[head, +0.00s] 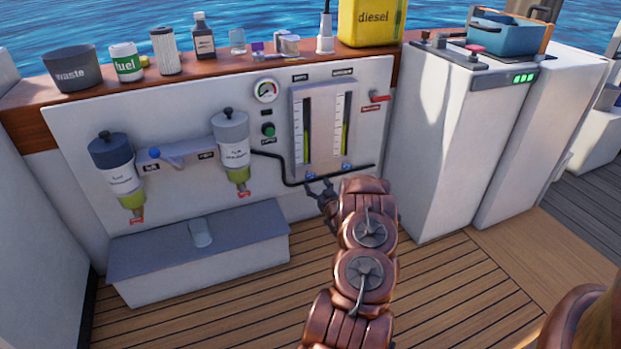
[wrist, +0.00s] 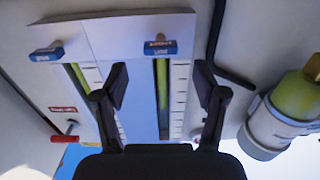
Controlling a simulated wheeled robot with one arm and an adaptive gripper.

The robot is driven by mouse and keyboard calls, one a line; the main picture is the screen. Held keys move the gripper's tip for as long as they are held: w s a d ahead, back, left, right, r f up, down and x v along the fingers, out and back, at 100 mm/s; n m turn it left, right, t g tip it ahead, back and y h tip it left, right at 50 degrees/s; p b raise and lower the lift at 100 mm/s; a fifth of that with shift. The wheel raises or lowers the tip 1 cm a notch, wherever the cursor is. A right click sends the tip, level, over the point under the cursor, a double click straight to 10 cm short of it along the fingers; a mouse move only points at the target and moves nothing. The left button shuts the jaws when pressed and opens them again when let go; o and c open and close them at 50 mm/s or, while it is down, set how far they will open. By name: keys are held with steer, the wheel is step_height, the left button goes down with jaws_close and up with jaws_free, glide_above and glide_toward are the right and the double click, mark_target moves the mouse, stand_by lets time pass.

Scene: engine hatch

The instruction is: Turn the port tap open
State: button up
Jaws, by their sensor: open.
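The tank gauge panel (head: 321,130) carries two upright sight tubes, each with a small blue tap at its foot. In the head view the left tap (head: 311,179) is just by my gripper (head: 321,188), and the right tap (head: 346,167) is farther right. The left tube's top label seems to read port, but is small. The wrist view is upside down: its right-hand tap (wrist: 160,47) lies beyond and between my fingertips (wrist: 161,80), with a visible gap to each finger. The other tap (wrist: 46,53) is left. My gripper is open and empty.
A black hose (head: 275,158) runs past the panel's foot. A filter (head: 232,150) hangs left of it, and a red lever (head: 379,97) sits at upper right. A grey bench box (head: 200,255) stands below left, and a white cabinet (head: 440,150) right.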

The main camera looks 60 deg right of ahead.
mark_target(311, 177)
steer(key=shift+b+x, duration=1.05)
steer(key=shift+x, duration=2.4)
steer(key=shift+a, duration=0.1)
steer(key=shift+c, duration=0.2)
steer(key=c, duration=1.1)
